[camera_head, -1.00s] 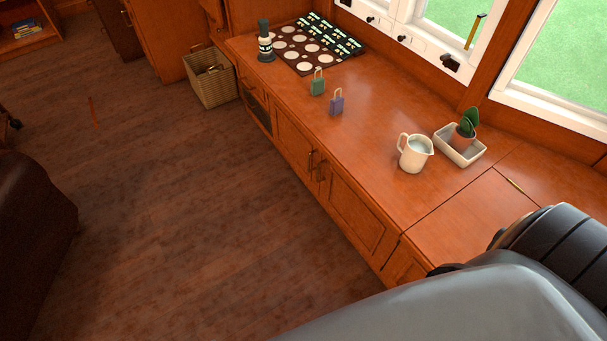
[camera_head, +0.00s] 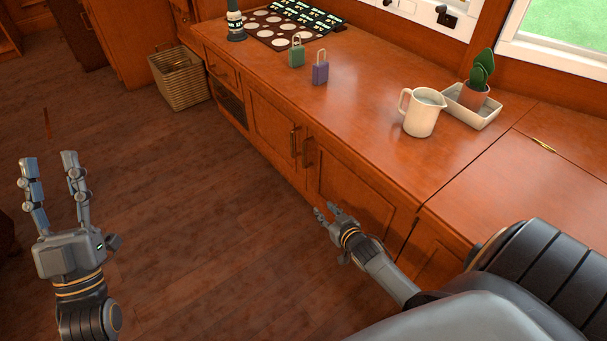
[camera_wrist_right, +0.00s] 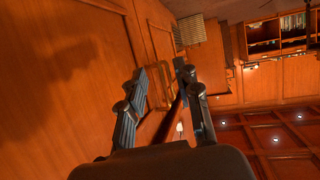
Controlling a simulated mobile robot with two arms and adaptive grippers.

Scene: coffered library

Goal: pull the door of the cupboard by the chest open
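A wooden cupboard door (camera_head: 358,195) forms the front of the long cabinet, on the side nearer the lidded wooden section that may be the chest (camera_head: 510,185). It looks closed. Its brass handle (camera_head: 306,152) stands at its left edge, beside the handle (camera_head: 293,141) of the neighbouring door. My right gripper (camera_head: 326,212) is low in front of the door, apart from the handle. The right wrist view shows its fingers (camera_wrist_right: 160,78) spread with nothing clearly between them. My left gripper (camera_head: 49,163) is open and empty over the floor at the left.
The counter carries a white jug (camera_head: 421,113), a potted cactus (camera_head: 478,80) in a white tray, a green padlock (camera_head: 297,52), a purple padlock (camera_head: 320,70) and a dark board (camera_head: 275,28). A wicker basket (camera_head: 181,80) stands beyond the cabinet. The floor in front is clear.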

